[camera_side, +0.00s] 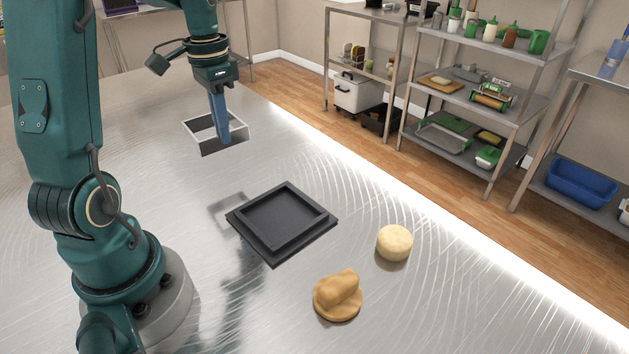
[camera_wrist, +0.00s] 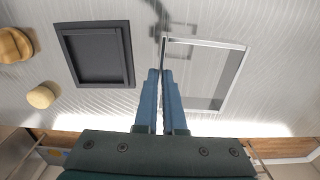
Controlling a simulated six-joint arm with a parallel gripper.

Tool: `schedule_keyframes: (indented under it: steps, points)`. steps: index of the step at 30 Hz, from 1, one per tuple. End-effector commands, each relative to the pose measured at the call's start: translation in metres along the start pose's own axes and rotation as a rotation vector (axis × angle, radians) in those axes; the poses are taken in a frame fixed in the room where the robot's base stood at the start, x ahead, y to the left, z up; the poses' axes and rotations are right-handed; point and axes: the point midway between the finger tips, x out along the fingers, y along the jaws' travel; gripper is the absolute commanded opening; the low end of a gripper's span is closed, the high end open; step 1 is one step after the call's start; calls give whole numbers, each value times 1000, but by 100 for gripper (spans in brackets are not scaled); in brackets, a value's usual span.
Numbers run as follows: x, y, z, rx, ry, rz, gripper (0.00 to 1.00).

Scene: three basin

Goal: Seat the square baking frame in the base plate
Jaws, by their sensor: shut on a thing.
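The square baking frame (camera_side: 208,148) is a thin, open metal square, held in the air above the steel table. My gripper (camera_side: 224,141) points down with its blue fingers shut on one wall of the frame. In the wrist view the fingertips (camera_wrist: 161,72) meet at the frame's left wall, and the rest of the frame (camera_wrist: 207,42) extends to the right. The base plate (camera_side: 257,245) is a dark square with a raised rim and an empty recess. It lies flat on the table, nearer the side camera than the frame, and shows left of the fingers in the wrist view (camera_wrist: 129,60).
A pale round cheese-like piece (camera_side: 394,243) and a tan lump on a round base (camera_side: 338,296) stand to the right of and in front of the base plate. The table is otherwise clear around them. Shelves (camera_side: 485,90) stand beyond the table's far edge.

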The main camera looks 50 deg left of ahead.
Motion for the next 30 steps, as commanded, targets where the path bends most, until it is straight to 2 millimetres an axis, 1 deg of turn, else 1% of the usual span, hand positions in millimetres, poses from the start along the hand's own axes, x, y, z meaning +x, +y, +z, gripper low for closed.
schedule_keyframes:
  steps: [8, 10, 12, 14, 15, 18, 21, 23, 26, 30]
  points:
    - [0, 0, 0, -1, 0, 0, 0]
    - [0, 0, 0, -17, -1, 1, 0]
    - [2, 4, 4, -64, -14, 11, 0]
    - [-1, 17, 8, -102, -23, 16, 0]
    - [-4, 27, 10, -121, -26, 17, 0]
    - [-11, 49, 15, -137, -24, 11, 0]
    - [-16, 65, 17, -123, -16, 4, 0]
    - [-18, 71, 17, -105, -9, 0, 0]
    - [-16, 82, 12, -82, -3, -3, 0]
    - [0, 106, 2, -75, -6, -2, 0]
